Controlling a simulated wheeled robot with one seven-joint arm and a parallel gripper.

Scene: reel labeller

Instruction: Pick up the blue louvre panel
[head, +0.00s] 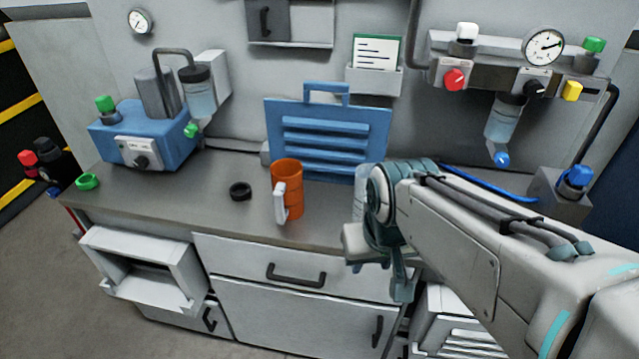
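The blue louvre panel (324,125) stands at the back of the grey counter, upright against or close to the wall. It has several horizontal slats and a blue loop handle on its top edge. My arm comes in from the right, and my gripper (380,268) hangs in front of the counter's front edge, to the right of and nearer than the panel. The gripper is apart from the panel. My wrist hides part of the gripper, so whether its fingers are open or shut is unclear. The panel's lower right part is close behind the wrist.
An orange mug (287,188) with a pale handle stands in front of the panel. A black ring (240,191) lies left of it. A blue pump unit (143,134) sits at left. A gauge and valve assembly (500,62) hangs on the wall at right. Drawers (295,268) are below.

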